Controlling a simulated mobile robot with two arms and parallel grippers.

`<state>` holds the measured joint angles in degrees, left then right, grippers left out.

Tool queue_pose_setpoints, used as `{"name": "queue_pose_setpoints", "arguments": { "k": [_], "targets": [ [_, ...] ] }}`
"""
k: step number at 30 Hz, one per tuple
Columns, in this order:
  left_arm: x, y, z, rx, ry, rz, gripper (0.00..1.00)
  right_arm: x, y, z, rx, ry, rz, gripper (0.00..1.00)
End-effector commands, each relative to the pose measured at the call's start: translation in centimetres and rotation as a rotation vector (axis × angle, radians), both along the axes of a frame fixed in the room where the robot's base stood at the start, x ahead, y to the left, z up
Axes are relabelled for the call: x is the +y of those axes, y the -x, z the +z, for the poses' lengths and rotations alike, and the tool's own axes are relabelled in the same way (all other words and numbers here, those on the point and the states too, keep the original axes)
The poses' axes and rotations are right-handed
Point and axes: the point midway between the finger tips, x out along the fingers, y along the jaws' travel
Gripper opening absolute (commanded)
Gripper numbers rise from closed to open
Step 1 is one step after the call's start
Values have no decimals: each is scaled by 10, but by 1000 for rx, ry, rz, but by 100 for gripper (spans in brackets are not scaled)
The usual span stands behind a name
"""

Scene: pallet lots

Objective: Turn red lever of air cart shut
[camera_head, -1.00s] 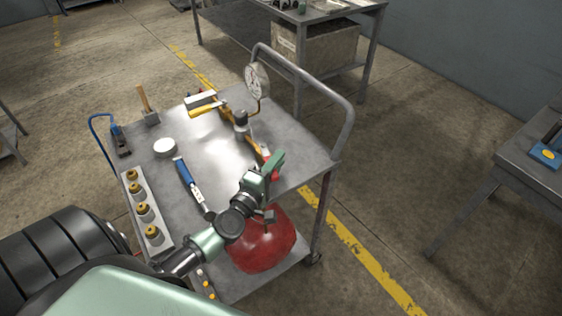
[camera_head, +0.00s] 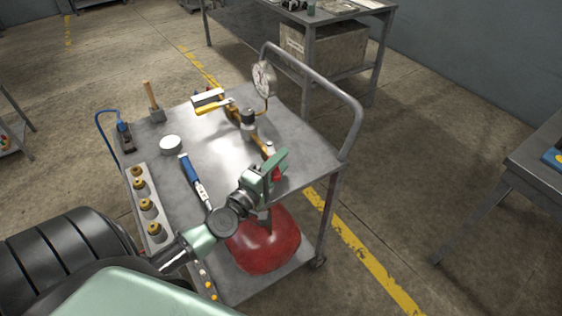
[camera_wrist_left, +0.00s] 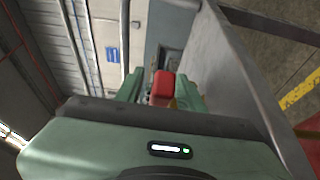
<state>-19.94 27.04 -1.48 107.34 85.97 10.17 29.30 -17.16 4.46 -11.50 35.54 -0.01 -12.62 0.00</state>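The air cart is a grey metal cart (camera_head: 225,153) with a push handle, a pressure gauge (camera_head: 263,78) and a brass pipe with fittings on its top. Its red lever (camera_head: 277,174) shows in the head view as a small red piece near the top's front right edge, mostly hidden by my left gripper (camera_head: 268,176). In the left wrist view the red lever (camera_wrist_left: 162,88) lies between the two green fingers (camera_wrist_left: 160,92). The gripper looks open around it, with a small gap on the left; contact on the right is unclear. My right gripper is not in view.
A red tank (camera_head: 263,243) sits on the cart's lower shelf. Workbenches stand behind and at right; floor between is clear.

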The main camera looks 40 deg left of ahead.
Motion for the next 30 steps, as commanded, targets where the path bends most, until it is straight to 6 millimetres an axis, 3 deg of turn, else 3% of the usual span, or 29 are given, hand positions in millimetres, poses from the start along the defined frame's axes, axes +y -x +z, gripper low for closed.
{"name": "queue_pose_setpoints", "arguments": {
  "k": [12, 24, 25, 29, 30],
  "targets": [
    [1, 63, -4, 4, -2, -1, 38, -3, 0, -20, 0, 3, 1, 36],
    [1, 73, 0, 1, -2, 1, 38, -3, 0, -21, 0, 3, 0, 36],
    [1, 73, 0, 1, -2, 0, 35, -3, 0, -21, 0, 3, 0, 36],
    [-7, 73, -2, 9, -21, -24, 0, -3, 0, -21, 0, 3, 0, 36],
    [-15, 74, -3, 16, -42, -48, 0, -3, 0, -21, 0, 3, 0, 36]
  ]
}}
